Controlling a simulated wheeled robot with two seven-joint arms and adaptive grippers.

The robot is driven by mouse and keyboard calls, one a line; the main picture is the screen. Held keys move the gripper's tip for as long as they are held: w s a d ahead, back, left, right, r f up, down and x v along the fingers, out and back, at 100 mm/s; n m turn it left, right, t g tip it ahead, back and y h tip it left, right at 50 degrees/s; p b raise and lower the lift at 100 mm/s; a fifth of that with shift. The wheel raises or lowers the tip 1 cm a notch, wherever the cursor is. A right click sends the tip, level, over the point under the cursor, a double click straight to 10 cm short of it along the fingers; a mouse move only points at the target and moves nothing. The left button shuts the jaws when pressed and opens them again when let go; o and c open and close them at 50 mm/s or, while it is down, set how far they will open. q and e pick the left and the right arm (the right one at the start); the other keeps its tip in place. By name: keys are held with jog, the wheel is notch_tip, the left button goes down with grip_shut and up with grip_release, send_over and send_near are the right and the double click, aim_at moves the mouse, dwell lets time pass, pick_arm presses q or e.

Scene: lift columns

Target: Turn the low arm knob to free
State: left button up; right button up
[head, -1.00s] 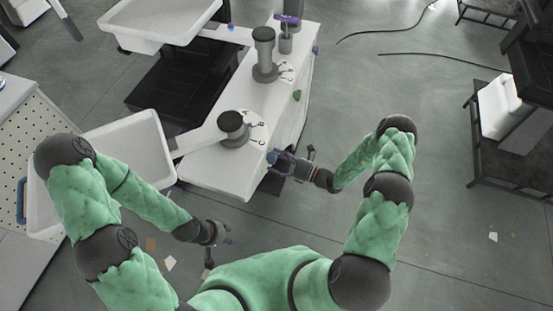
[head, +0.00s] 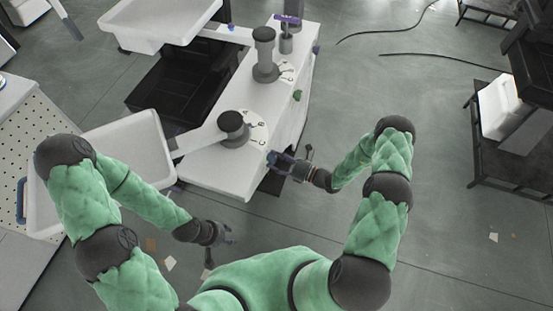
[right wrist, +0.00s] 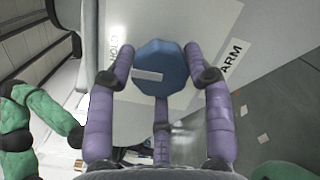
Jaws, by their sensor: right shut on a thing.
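The low arm knob is a blue, many-sided knob (right wrist: 161,62) with a white bar mark, on the white panel of the lift unit in the right wrist view. The bar lies nearly level, at the lower left of the knob face. My right gripper (right wrist: 162,75) has its purple fingers shut around the knob. In the head view the right gripper (head: 276,161) is at the near right side of the white cabinet (head: 215,180); the knob is mostly hidden there. My left gripper (head: 229,236) hangs clear of everything, its finger opening too small to judge.
A dark round column (head: 234,128) carries the low arm with a white tray (head: 130,150). A taller column (head: 264,55) and upper tray (head: 165,22) stand behind. Open floor lies to the right.

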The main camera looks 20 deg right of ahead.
jog(key=n, duration=0.4)
jog(key=shift+w+d+n+y+b, duration=0.15)
jog(key=shift+n+y+b, duration=0.15)
jog(key=shift+b, duration=0.1)
jog(key=n+b, duration=0.1)
jog(key=n, duration=0.3)
jog(key=shift+n+y, duration=0.3)
jog(key=shift+n, duration=0.1)
jog(key=n+b, duration=0.1)
jog(key=n, duration=0.4)
jog(key=shift+y, duration=0.4)
jog(key=shift+n+g+b, duration=0.5)
jog(key=shift+n+b, duration=0.1)
jog(key=shift+n, duration=1.5)
jog(key=shift+r+n, duration=0.1)
jog(key=shift+n, duration=0.2)
jog(key=o, duration=1.1)
jog(key=shift+o, duration=0.2)
